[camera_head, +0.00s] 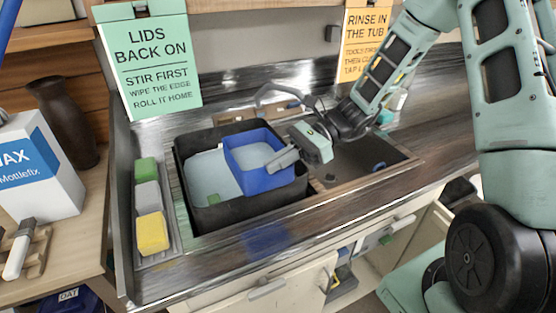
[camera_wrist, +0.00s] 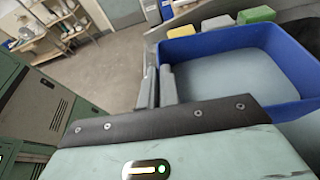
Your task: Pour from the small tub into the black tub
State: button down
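The small tub is a blue open box (camera_head: 262,183) with pale grey-blue liquid inside. It overlaps the right part of the larger black tub (camera_head: 240,213) in the head view and looks roughly level. I cannot tell its height above the black tub's floor. The black tub also shows pale liquid to the left of the blue tub. My gripper (camera_head: 283,158) is at the blue tub's right wall. In the wrist view the fingers (camera_wrist: 160,86) sit on either side of the blue tub's wall (camera_wrist: 290,108) and look shut on it. Their contact is partly hidden.
A narrow tray left of the black tub holds green (camera_head: 146,168), grey (camera_head: 147,195) and yellow (camera_head: 152,233) blocks. A sink basin (camera_head: 372,152) lies to the right. Two signs hang behind. A white box (camera_head: 38,165) and dark vase (camera_head: 68,120) stand on the left bench.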

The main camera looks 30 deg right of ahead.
jog(key=w+r+m+g+h+p, duration=0.1)
jog(key=w+r+m+g+p, duration=0.2)
jog(key=p, duration=1.6)
notch_tip(320, 180, up, 4)
jog(key=w+m, duration=0.1)
jog(key=m, duration=0.1)
jog(key=shift+w+a+r+m+g, duration=0.2)
jog(key=shift+w+m+g, duration=0.1)
jog(key=shift+w+m, duration=0.1)
